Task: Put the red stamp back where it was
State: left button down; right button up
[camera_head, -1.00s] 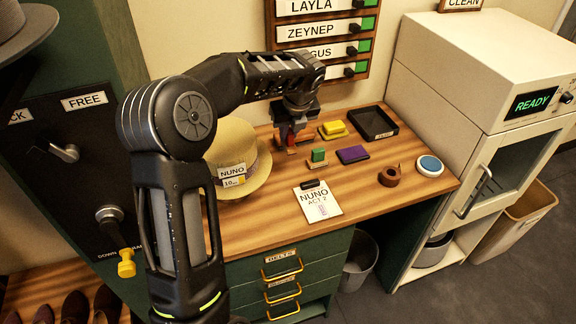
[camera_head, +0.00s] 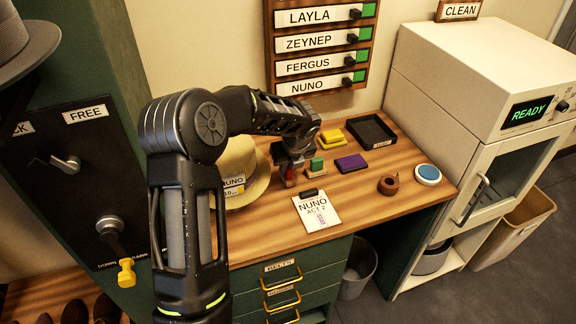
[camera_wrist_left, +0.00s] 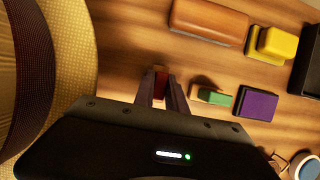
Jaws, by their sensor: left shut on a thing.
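My left gripper (camera_head: 288,179) is shut on the red stamp, over the wooden table beside the brim of the straw hat. In the left wrist view the red stamp (camera_wrist_left: 160,83) shows as a small red face between the two fingers (camera_wrist_left: 161,98); the rest of it is hidden. I cannot tell whether it touches the table. The green stamp (camera_head: 317,164) stands just right of the gripper, and it also shows in the left wrist view (camera_wrist_left: 215,97). My right gripper is not in view.
A purple pad (camera_head: 351,163), yellow pad (camera_head: 331,136) and dark tray (camera_head: 371,131) lie right and behind. A reddish-brown block (camera_wrist_left: 209,20) lies behind the gripper. A NUNO card (camera_head: 316,211) lies in front; the straw hat (camera_head: 245,165) stands left. Bare wood is right of the card.

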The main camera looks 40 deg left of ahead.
pick_arm(q)
jog(key=shift+f, duration=0.15)
jog(key=c, duration=1.4)
grip_release()
jog(key=shift+o, duration=0.2)
jog(key=shift+d+r, duration=0.15)
jog(key=shift+r, duration=0.45)
jog(key=b+v, duration=0.1)
jog(key=v, duration=1)
jog(key=shift+s, duration=0.1)
